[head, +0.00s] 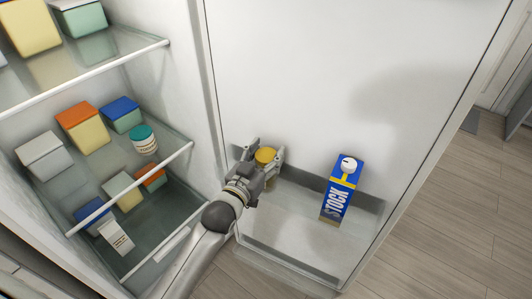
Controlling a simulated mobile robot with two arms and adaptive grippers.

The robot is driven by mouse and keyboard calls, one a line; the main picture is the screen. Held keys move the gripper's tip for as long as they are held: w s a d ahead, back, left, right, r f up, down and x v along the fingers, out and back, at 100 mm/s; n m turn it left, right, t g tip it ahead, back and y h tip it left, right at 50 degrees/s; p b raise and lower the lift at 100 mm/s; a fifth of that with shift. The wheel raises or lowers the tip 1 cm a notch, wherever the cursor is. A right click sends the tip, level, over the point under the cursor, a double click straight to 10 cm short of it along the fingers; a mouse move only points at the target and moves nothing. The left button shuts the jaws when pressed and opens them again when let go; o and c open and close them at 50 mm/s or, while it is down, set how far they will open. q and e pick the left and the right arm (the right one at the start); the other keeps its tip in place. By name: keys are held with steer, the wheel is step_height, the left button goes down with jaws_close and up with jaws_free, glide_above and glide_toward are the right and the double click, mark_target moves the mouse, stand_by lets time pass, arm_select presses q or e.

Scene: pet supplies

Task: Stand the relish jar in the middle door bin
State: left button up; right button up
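A jar with a yellow lid (265,155), which I take to be the relish jar, is between the fingers of my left gripper (266,158). The fingers sit on either side of the lid and look closed on it. Most of the jar's body is hidden by the gripper, and its label cannot be read. The jar is at the left end of the clear door bin (290,240), near the door's inner panel; whether it touches the bin floor cannot be told. My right gripper is not in view.
A blue stock carton (340,188) stands in the right part of the door bin. Fridge shelves at left hold several boxes and tubs and a teal-lidded jar (143,139). The middle shelf's front edge (135,185) is close to my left arm. Wooden floor lies at right.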

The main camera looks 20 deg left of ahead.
arm_select(q)
steer(key=o, duration=0.3)
steer(key=shift+s+r, duration=0.1)
steer(key=s+a, duration=0.2)
steer(key=s, duration=0.9)
steer(key=shift+s, duration=0.35)
